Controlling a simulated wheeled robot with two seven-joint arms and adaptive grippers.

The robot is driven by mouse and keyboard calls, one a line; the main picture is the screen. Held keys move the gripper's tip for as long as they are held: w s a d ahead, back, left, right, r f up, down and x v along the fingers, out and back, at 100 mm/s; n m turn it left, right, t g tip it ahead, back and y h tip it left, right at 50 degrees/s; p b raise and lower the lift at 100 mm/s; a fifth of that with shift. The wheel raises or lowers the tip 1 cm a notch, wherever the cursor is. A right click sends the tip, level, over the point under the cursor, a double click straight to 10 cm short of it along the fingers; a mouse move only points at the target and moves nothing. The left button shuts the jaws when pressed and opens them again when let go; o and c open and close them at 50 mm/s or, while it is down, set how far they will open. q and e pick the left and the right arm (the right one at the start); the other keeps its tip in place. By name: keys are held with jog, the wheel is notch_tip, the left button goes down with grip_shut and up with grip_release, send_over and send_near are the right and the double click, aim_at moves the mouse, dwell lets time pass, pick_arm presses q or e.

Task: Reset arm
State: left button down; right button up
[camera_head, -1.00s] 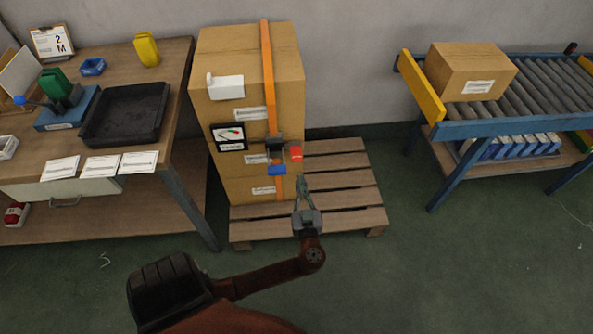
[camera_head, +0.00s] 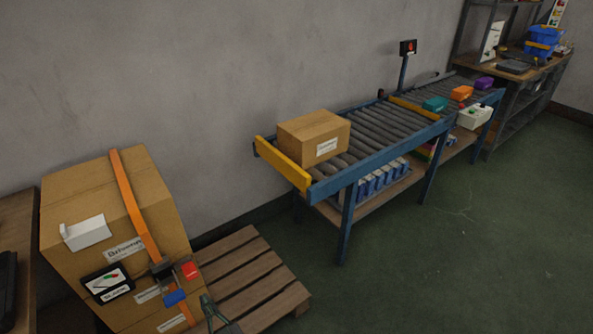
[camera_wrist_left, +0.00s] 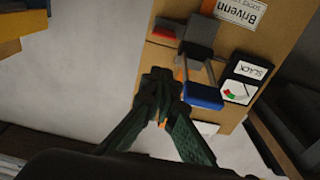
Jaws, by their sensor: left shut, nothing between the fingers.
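My left gripper (camera_head: 209,309) shows at the bottom edge of the head view, in front of the strapped carton stack (camera_head: 80,190). In the left wrist view its dark green fingers (camera_wrist_left: 158,82) meet at the tips, shut and empty. An orange strap (camera_head: 133,200) runs over the stack, with a dark buckle (camera_head: 161,268), a red tab (camera_head: 189,270) and a blue tab (camera_head: 175,298). In the wrist view the fingertips appear beside the blue tab (camera_wrist_left: 203,96); I cannot tell whether they touch it. My right gripper is not in view.
A wooden pallet (camera_head: 240,270) lies right of the stack. A blue roller conveyor (camera_head: 380,165) carries a cardboard box (camera_head: 313,138) and coloured packages. A workbench edge (camera_head: 20,225) is at the far left. Green floor (camera_head: 430,280) is open at the lower right.

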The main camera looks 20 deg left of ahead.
pick_arm(q)
jog(key=s+f+m+g+h, duration=0.6)
jog(key=s+f+h, duration=0.2)
jog(key=s+f, duration=1)
jog(key=s+d+f+m+g+h, duration=0.2)
jog(key=s+d+f+m+h, duration=0.25)
jog(key=s+d, duration=0.45)
jog(key=s+d+f+m+g+h, duration=0.1)
jog(key=s+d+f+m+h, duration=0.3)
jog(key=s+d, duration=0.5)
jog(key=s+a+f+n+p, duration=0.1)
jog(key=s+f+p, duration=0.3)
jog(key=f+p, duration=0.7)
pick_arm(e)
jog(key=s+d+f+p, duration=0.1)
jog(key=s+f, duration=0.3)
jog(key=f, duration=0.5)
pick_arm(q)
jog(key=s+a+p, duration=0.4)
jog(key=s+p, duration=0.6)
jog(key=s, duration=0.3)
jog(key=shift+f+t, duration=0.3)
jog(key=shift+f, duration=0.05)
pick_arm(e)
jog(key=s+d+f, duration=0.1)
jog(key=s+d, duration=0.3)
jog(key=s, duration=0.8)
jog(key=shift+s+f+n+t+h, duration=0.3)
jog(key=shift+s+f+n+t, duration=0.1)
